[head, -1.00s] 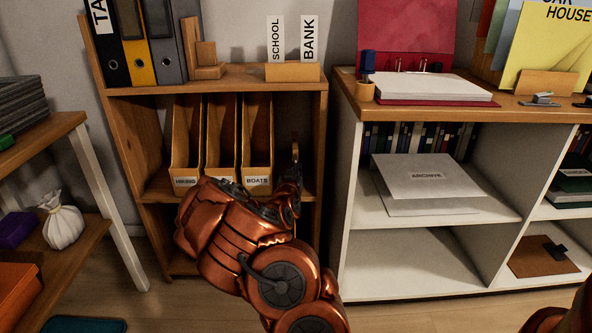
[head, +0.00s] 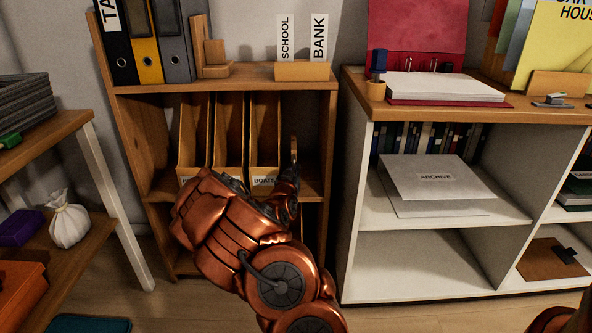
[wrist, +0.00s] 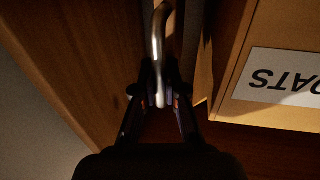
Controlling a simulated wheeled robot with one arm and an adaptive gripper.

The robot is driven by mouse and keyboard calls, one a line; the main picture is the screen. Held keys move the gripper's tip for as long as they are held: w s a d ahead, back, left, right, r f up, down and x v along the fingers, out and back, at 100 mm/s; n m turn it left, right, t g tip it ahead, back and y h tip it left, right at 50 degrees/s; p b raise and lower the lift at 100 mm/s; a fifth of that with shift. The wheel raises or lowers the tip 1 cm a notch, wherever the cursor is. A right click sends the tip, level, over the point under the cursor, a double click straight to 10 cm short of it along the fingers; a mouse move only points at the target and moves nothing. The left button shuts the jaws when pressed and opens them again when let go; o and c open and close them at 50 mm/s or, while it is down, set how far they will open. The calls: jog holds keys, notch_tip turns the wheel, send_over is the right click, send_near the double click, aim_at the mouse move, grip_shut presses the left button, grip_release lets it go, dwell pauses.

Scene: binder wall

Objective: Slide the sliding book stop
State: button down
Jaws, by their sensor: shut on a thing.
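The sliding book stop (head: 294,149) shows as a narrow upright tan piece on the middle shelf, just right of the magazine file marked BOATS (head: 264,150). In the wrist view its curved metal handle (wrist: 158,38) stands between my fingers. My gripper (wrist: 160,98) is shut on this handle. In the head view my gripper (head: 292,182) reaches into the right part of the shelf bay, and my arm hides the foot of the stop. A small gap shows between the stop and the BOATS file.
The shelf's right side panel (head: 328,150) stands close to the right of my gripper. Two more magazine files stand left of BOATS. Binders, a wooden bookend (head: 214,60) and a card holder (head: 302,71) are on top. A white cabinet (head: 352,200) stands at right.

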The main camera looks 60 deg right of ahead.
jog(key=shift+w+a, duration=0.15)
jog(key=shift+w, duration=0.1)
jog(key=c, duration=1.2)
grip_release()
jog(key=shift+a, duration=0.1)
jog(key=v, duration=0.7)
jog(key=shift+a, duration=0.2)
